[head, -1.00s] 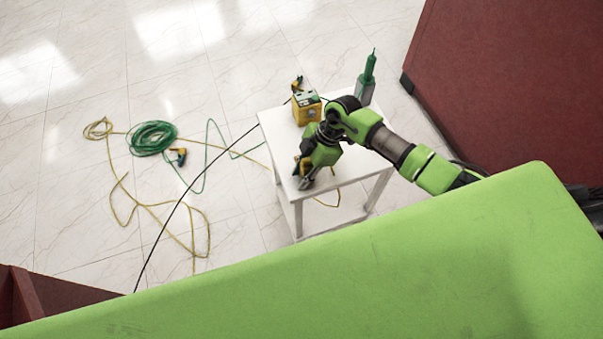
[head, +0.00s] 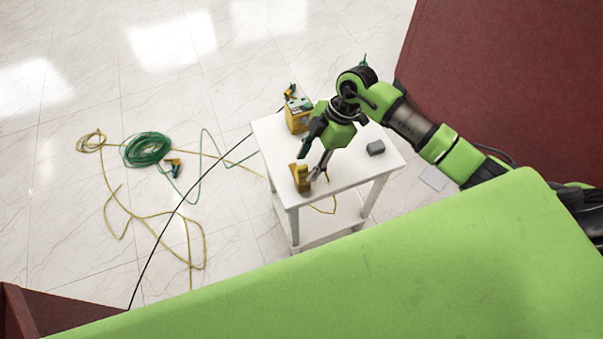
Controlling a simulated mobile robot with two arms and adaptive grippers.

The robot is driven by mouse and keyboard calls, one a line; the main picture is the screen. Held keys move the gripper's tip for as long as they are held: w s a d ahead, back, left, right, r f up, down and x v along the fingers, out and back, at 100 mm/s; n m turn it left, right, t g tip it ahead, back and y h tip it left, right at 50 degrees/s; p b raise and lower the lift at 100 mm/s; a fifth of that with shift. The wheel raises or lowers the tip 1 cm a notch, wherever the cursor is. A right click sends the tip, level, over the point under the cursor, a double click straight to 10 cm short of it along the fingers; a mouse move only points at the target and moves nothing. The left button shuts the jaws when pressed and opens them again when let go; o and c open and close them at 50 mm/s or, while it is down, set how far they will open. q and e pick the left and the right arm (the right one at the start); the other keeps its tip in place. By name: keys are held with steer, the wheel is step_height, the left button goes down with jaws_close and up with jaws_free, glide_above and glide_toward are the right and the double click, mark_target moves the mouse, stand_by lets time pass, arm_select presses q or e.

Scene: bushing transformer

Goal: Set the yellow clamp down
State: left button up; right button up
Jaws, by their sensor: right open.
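The yellow clamp (head: 301,178) stands on the white table (head: 345,175) near its front left corner, with a dark part at its right side. My right gripper (head: 313,165) is open above and just behind the clamp, its fingers spread. One finger reaches down beside the clamp; I cannot tell whether it touches. My left gripper is not in the view.
A yellow box with a green top (head: 297,118) stands at the table's back left. A small dark grey block (head: 376,148) lies at the right. A green cable coil (head: 147,149) and yellow cable (head: 112,190) lie on the floor. A red wall (head: 500,90) stands right.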

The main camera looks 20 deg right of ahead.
steer(key=shift+v, duration=1.3)
